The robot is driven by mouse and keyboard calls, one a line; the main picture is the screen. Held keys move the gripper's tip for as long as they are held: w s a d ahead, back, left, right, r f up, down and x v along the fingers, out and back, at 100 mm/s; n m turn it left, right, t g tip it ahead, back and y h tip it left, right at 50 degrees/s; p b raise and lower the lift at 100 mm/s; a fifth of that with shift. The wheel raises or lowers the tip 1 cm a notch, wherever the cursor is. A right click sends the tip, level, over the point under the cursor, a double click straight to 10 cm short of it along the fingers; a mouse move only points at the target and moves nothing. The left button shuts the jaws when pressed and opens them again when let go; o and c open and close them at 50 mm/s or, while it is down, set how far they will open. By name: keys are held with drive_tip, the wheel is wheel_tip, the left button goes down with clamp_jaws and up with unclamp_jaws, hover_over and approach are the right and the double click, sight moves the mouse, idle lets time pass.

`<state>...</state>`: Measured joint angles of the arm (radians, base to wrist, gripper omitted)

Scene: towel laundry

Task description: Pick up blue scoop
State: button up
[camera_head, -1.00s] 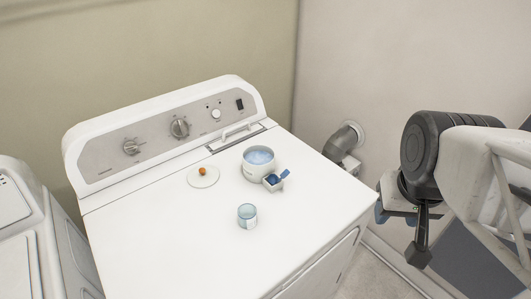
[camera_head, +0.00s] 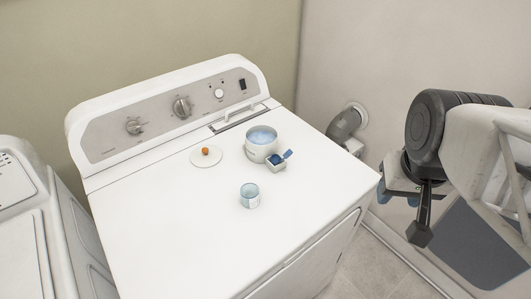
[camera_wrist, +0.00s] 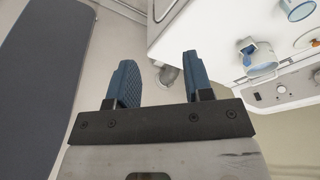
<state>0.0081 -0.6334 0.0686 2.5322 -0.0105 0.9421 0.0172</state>
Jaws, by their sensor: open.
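The blue scoop (camera_head: 280,158) rests in a small white square holder (camera_head: 276,167) on top of the white machine, against the front right of a white pot. Its handle sticks up to the right. In the wrist view the scoop (camera_wrist: 247,49) shows small at upper right, beside the pot. My gripper (camera_wrist: 158,68) is open and empty, its two blue fingers apart. In the head view it hangs off the machine's right side, partly hidden by my arm, well away from the scoop.
The pot (camera_head: 250,153) holds blue powder. A white lid (camera_head: 198,159) with an orange knob lies left of it, and a small glass jar (camera_head: 250,200) stands in front. A second white machine (camera_head: 60,215) is at left. A duct (camera_head: 343,122) runs to the wall behind. The front machine top is clear.

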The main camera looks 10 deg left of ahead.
drive_tip(key=shift+a, duration=0.1)
drive_tip(key=m+t+y, duration=0.5)
drive_tip(key=m+y, duration=0.6)
drive_tip(key=m, duration=1.1)
approach(286, 156)
drive_tip(key=a+f, duration=0.1)
drive_tip(key=a, duration=0.1)
drive_tip(key=shift+w+d+f+m+t, duration=0.1)
drive_tip(key=shift+w+f+m+t, duration=0.05)
drive_tip(key=shift+w+f+m, duration=0.3)
drive_tip(key=shift+w+f+m+t, duration=0.15)
drive_tip(key=shift+w+f+m, duration=0.1)
drive_tip(key=shift+w+m, duration=0.3)
drive_tip(key=shift+w, duration=0.1)
drive_tip(key=shift+x, duration=1.25)
drive_tip(key=shift+x, duration=2.6)
